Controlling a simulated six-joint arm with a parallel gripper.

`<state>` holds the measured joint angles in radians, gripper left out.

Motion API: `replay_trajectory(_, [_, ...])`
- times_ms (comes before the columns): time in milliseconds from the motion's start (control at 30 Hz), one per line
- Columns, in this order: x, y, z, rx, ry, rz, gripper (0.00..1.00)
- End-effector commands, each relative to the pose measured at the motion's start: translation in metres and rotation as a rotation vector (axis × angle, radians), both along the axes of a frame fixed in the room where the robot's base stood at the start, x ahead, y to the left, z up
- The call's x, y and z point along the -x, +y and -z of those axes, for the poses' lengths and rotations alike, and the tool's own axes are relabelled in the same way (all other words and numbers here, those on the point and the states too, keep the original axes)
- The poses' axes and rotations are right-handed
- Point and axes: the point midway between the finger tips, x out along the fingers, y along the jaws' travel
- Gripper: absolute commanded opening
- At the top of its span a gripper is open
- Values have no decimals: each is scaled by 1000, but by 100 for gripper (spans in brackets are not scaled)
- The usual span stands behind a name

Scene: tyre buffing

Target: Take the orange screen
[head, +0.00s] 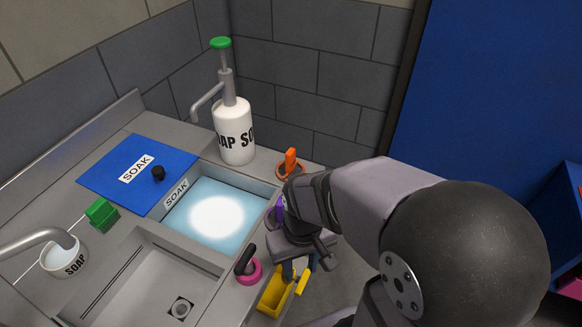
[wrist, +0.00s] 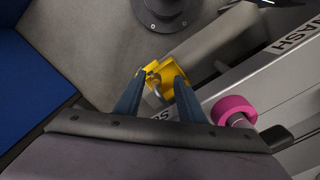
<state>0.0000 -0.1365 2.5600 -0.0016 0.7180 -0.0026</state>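The orange screen (head: 290,164) is in the head view, at the back right corner of the sink counter. It has a round orange rim and an upright orange handle, and stands just beyond my arm. It does not show in the wrist view. My gripper (head: 299,276) points down at the front right edge of the counter, well in front of the orange screen. In the wrist view my gripper (wrist: 159,82) has its two blue fingers apart, with a yellow holder beyond the tips. I see nothing clamped between them.
The yellow holder (head: 275,292) is at the counter's front edge. A pink ring with a black handle (head: 249,270) lies beside it. A purple thing (head: 280,208) is partly hidden by my arm. A tall soap pump bottle (head: 234,130) stands left of the orange screen, behind the water-filled basin (head: 250,183).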

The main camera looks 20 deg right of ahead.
Motion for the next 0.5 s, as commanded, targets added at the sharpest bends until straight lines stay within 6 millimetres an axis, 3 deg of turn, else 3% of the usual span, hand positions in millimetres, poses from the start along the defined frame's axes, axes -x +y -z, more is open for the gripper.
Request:
replay_trajectory(267, [0,-1,0,9,7,-19,36])
replay_trajectory(500, [3,-20,-4,125,88,-248,36])
